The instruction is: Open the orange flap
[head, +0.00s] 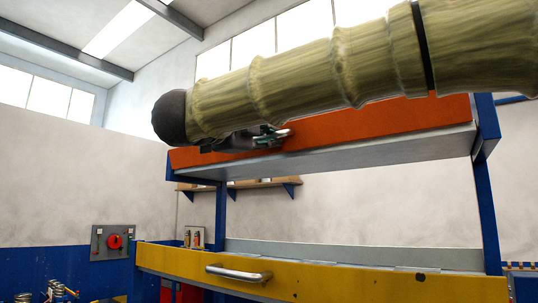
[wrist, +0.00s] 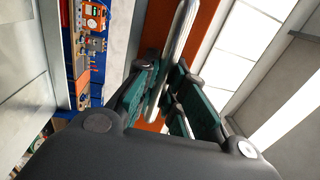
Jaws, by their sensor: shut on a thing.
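The orange flap (head: 370,125) is a long panel high on a blue frame, with a grey face showing along its lower side. My arm covers much of its upper part in the head view. My gripper (head: 277,137) is at the flap's left part, under the dark end of my arm. In the wrist view my gripper (wrist: 163,92) has its green-padded fingers closed around a metal bar handle (wrist: 182,32). The orange flap (wrist: 207,25) shows behind the handle. How far the flap stands open is hard to tell.
Below the flap is a yellow panel (head: 350,280) with its own metal handle (head: 238,273). Blue posts (head: 489,190) stand at the sides, with open space between flap and yellow panel. A grey box with a red knob (head: 114,242) is on the left wall.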

